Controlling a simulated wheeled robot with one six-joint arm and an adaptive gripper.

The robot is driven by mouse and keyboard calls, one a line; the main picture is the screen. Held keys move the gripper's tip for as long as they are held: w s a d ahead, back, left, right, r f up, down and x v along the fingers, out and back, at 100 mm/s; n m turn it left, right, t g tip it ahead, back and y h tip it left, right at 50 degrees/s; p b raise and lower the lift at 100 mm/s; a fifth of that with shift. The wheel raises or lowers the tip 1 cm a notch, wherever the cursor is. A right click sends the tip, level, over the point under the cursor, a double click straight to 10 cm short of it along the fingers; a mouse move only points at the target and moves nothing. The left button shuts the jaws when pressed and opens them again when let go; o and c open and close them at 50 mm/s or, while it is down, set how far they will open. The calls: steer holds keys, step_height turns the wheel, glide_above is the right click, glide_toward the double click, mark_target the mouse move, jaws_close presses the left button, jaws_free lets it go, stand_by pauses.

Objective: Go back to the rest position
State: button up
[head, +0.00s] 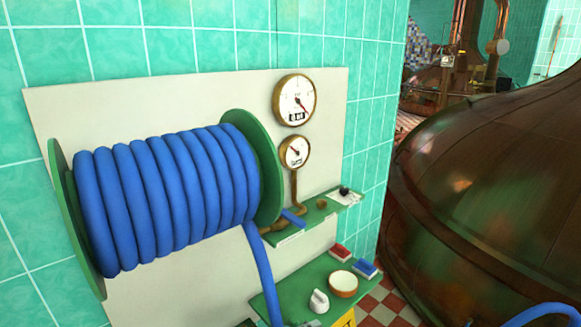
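My gripper is not clearly in view in the head view. Only small grey and dark bits show at the bottom edge, and I cannot tell what they are. A green lower shelf (290,283) holds a white cup-like object (318,301), a round pale dish with a brown rim (343,284), a red block (340,252) and a blue block (365,268). A smaller green upper shelf (322,211) carries a blue piece (293,218) and a small black item on a white patch (344,191).
A green-flanged reel of blue hose (165,195) juts from the pale wall panel (105,95); its hose hangs past the lower shelf. Two round gauges (296,100) are above the shelves. A large copper kettle (480,190) fills the right. Another blue hose (545,312) curves at bottom right.

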steer(key=s+d+f+n+y, duration=0.1)
steer(key=s+d+f+y, duration=0.25)
steer(key=s+f, duration=0.45)
steer(key=s+d+f+y, duration=0.2)
steer(key=s+d+f, duration=0.3)
steer(key=f, duration=0.4)
steer(key=s+d+f+t+y, duration=0.1)
steer(key=s+d+f+y, duration=0.1)
steer(key=s, duration=0.7)
steer(key=s+d+f+y, duration=0.1)
steer(key=s+f+y, duration=0.1)
steer(key=s, duration=0.6)
steer(key=s+r+m+t+y, duration=0.1)
steer(key=s+r+m, duration=0.1)
steer(key=s+r, duration=0.45)
steer(key=s+r+m+t+y, duration=0.1)
steer(key=s+r+y, duration=0.15)
steer(key=s, duration=0.65)
steer(key=s+r+m+t, duration=0.2)
steer(key=s+r, duration=0.3)
steer(key=r, duration=0.7)
steer(key=s+d+r+m+t, duration=0.1)
steer(key=s+r+m, duration=0.2)
steer(key=r, duration=0.9)
steer(key=shift+s+t+h, duration=0.4)
steer(key=shift+s, duration=0.65)
